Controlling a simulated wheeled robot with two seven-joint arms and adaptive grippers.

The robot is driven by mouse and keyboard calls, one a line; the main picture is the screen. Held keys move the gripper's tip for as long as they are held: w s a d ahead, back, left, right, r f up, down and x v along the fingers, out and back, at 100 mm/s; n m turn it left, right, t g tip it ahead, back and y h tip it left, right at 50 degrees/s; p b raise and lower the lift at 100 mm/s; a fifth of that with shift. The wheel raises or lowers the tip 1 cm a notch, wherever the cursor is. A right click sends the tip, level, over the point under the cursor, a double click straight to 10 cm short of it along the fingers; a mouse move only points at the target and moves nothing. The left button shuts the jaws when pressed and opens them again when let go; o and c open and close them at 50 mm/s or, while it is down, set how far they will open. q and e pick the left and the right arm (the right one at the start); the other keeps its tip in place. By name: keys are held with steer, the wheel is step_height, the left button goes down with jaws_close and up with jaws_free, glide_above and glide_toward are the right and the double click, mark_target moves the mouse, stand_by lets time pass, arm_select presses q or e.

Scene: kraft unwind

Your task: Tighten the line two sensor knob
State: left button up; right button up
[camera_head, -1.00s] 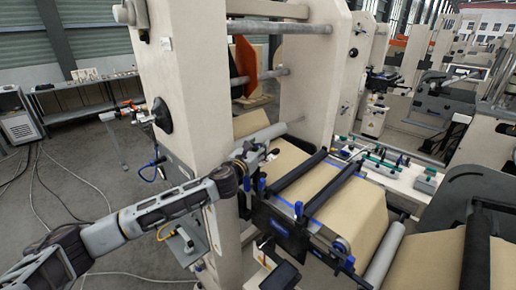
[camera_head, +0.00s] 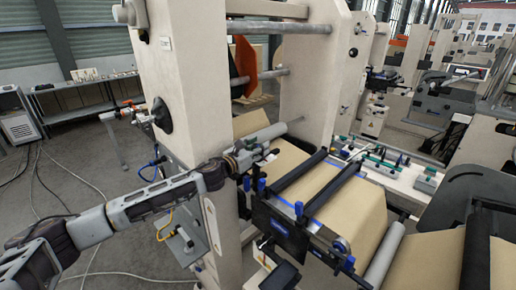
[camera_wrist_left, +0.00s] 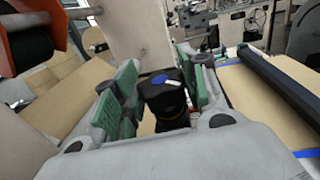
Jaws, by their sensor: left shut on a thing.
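A black sensor knob (camera_wrist_left: 166,90) with a blue cap and a white mark stands between my left gripper's green-padded fingers in the left wrist view. I cannot read which line it belongs to. My left gripper (camera_wrist_left: 160,82) is shut on the knob, with one pad on each side. In the head view the left gripper (camera_head: 256,158) is at the near side of the web frame, beside the kraft paper, and it hides the knob there. My right gripper is not in view.
A cream machine upright (camera_head: 190,75) stands close behind my left arm. Black bars (camera_head: 330,185) with blue clamps cross the kraft paper (camera_head: 355,215) to the right. Open floor lies at the left.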

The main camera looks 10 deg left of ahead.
arm_select(q)
steer(key=shift+r, duration=0.5)
steer(key=o, duration=0.8)
steer(key=shift+o, duration=1.2)
steer(key=shift+f, duration=0.1)
steer(key=shift+s+f, duration=0.1)
steer(key=shift+f, duration=0.1)
steer(key=v, duration=1.2)
